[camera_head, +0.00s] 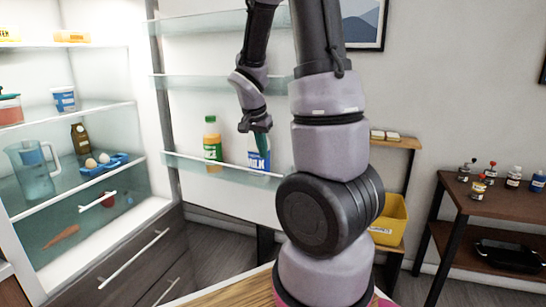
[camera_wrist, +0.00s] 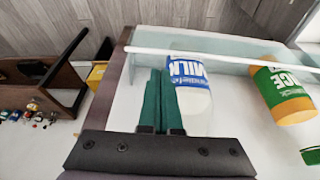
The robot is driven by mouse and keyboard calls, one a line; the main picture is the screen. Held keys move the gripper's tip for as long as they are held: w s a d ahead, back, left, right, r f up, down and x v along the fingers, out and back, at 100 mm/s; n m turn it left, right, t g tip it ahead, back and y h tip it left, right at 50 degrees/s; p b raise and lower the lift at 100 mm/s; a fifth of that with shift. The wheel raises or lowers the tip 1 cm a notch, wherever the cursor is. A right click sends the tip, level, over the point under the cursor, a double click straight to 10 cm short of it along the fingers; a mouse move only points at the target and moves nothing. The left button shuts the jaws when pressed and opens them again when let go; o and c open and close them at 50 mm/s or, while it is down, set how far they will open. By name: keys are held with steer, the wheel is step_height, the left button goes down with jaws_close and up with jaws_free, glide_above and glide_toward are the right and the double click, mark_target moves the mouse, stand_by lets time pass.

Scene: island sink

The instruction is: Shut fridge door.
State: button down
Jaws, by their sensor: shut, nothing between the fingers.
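The fridge door (camera_head: 213,100) stands wide open, its inner side with glass shelves facing me. Its lower shelf holds an orange juice bottle (camera_head: 212,140) and a blue and white milk bottle (camera_head: 258,155). The open fridge body (camera_head: 140,100) is at the left. My gripper (camera_head: 262,138) is in front of the door's inner side, by the milk bottle. In the wrist view, the green fingers (camera_wrist: 159,98) are closed together with nothing between them. They lie right beside the milk bottle (camera_wrist: 190,85), near the door's edge; I cannot tell whether they touch it.
Inside the fridge are a blue pitcher (camera_head: 33,170), eggs in a blue tray (camera_head: 104,163) and a brown bottle (camera_head: 80,139). A yellow bin (camera_head: 390,220) stands on a shelf unit right of the door. A brown side table (camera_head: 500,210) with small bottles is at the right.

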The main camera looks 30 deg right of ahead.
glide_above(267, 188)
steer(key=w, duration=0.1)
steer(key=f, duration=0.7)
steer(key=shift+d+f, duration=0.3)
